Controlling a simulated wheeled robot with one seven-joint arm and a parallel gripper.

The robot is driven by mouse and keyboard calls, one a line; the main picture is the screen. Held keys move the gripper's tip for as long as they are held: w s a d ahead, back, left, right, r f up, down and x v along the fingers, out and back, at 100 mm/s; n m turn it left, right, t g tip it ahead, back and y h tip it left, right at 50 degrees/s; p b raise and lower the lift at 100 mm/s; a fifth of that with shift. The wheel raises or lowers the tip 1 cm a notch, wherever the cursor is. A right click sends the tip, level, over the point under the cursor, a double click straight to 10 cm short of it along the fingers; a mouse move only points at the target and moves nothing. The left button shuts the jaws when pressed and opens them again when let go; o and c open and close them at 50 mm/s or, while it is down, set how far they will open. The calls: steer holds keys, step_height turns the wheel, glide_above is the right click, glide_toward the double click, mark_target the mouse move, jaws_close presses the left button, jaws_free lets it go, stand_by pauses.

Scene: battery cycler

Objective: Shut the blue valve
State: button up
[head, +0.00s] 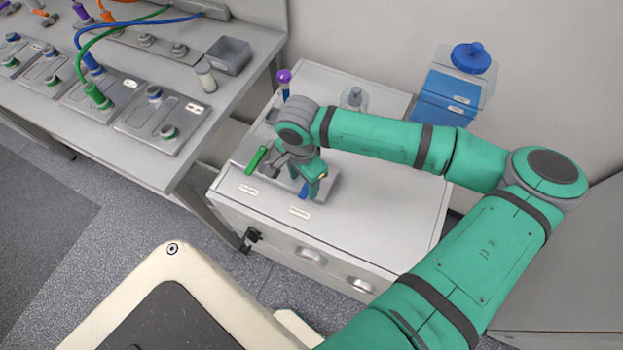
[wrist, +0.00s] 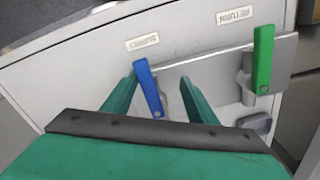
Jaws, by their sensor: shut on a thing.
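The blue valve's handle (wrist: 149,88) is a flat blue lever beside a grey metal plate, under a label that looks like "SUPPLY". It lies between the two green fingers of my gripper (wrist: 160,80), which is shut on it. The handle leans across the line of the plate. In the head view my gripper (head: 313,188) points down at the cabinet top, and only a small part of the blue handle (head: 303,191) shows beside it. The valve body is mostly hidden by the fingers.
A green valve handle (wrist: 263,60) stands close by on the same plate, near a "RETURN" label (wrist: 235,16). A purple-topped item (head: 284,77), a clear glass vessel (head: 354,98) and a blue container (head: 447,97) stand farther back.

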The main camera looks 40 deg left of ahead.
steer(key=shift+o, duration=0.4)
steer(key=shift+s+a+m, duration=0.3)
steer(key=shift+s+a, duration=0.15)
steer(key=shift+a, duration=0.15)
steer(key=shift+a+m, duration=0.1)
steer(key=shift+m, duration=0.3)
steer(key=c, duration=0.6)
steer(key=shift+w, duration=0.15)
steer(key=shift+c, duration=0.3)
steer(key=shift+r, duration=0.1)
steer(key=shift+c, duration=0.2)
